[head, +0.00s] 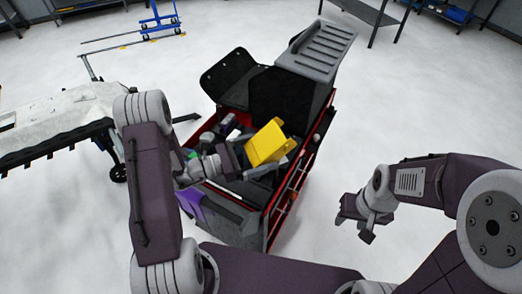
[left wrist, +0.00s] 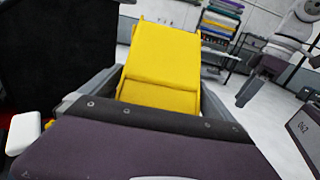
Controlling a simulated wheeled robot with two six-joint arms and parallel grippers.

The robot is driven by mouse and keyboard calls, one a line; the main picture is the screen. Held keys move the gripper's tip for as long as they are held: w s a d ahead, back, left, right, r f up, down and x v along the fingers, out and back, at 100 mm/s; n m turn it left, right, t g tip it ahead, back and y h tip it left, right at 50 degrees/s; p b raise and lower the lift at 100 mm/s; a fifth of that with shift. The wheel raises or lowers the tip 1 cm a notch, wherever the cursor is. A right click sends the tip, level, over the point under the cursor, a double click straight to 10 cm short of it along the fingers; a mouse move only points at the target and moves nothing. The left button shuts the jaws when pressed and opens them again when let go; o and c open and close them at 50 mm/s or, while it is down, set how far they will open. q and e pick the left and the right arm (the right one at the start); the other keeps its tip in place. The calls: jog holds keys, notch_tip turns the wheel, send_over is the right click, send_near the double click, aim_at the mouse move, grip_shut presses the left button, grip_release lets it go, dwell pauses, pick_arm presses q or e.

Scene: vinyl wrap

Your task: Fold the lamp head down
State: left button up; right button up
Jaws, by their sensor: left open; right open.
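The lamp looks like the yellow block-shaped thing (head: 267,144) over the tool cart in the head view. It also shows in the left wrist view (left wrist: 160,70) as a yellow panel with a bend across its lower part. My left gripper (head: 278,163) is at the yellow part, its fingers on either side of it; in the left wrist view the grey fingers (left wrist: 148,95) stand apart around it. Whether they touch it I cannot tell. My right gripper (head: 357,218) is open and empty over the floor, right of the cart.
The red and grey tool cart (head: 290,190) holds several dark tools and a purple item (head: 190,202). Its grey lid (head: 318,47) stands raised at the back. A pale car panel on a stand (head: 55,125) is at the left. The floor right of the cart is clear.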

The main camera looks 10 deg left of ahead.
pick_arm(q)
jog(key=c, duration=1.9)
jog(key=shift+d, duration=0.1)
pick_arm(e)
jog(key=shift+d, duration=0.1)
pick_arm(q)
jog(key=shift+w+d+f, duration=0.15)
jog(key=shift+d+f, duration=0.05)
jog(key=shift+f, duration=0.25)
pick_arm(e)
jog(key=shift+f, duration=0.25)
pick_arm(q)
jog(key=shift+w+d+f+b, duration=0.25)
jog(key=shift+d+f+b, duration=0.05)
jog(key=shift+d+b, duration=0.15)
jog(key=shift+x, duration=0.85)
jog(key=shift+w+d+f, duration=0.1)
jog(key=shift+w+d, duration=0.05)
jog(key=shift+w, duration=0.1)
pick_arm(e)
jog(key=shift+w+d+f, duration=0.35)
jog(key=shift+w+d, duration=0.15)
jog(key=shift+d, duration=0.15)
pick_arm(q)
jog(key=shift+w, duration=0.1)
